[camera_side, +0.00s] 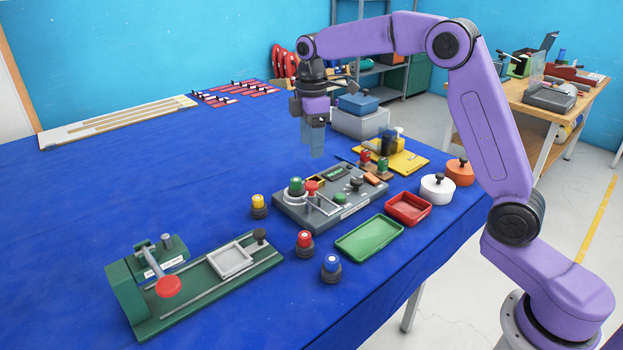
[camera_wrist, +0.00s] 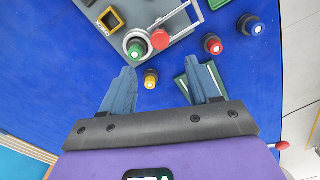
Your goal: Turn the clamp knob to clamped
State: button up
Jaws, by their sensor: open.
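The pictures do not clearly mark one knob as the clamp knob. A grey panel (camera_side: 325,215) on the blue table carries a green knob (camera_side: 296,185), a red knob (camera_side: 311,187) and a dark knob (camera_side: 356,184). In the wrist view the green knob (camera_wrist: 136,49) and red knob (camera_wrist: 160,39) lie beyond my fingertips.
Loose yellow (camera_side: 259,204), red (camera_side: 305,243) and blue (camera_side: 331,267) capped knobs stand near the panel. A green tray (camera_side: 369,239), red tray (camera_side: 408,208) and white pot (camera_side: 437,188) lie right. The table's left middle is clear.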

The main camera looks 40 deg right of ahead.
aim_at(311, 184)
notch_tip(311, 184, down, 11)
jog(key=shift+r, duration=0.2)
dwell(0.3)
jog(key=c, duration=1)
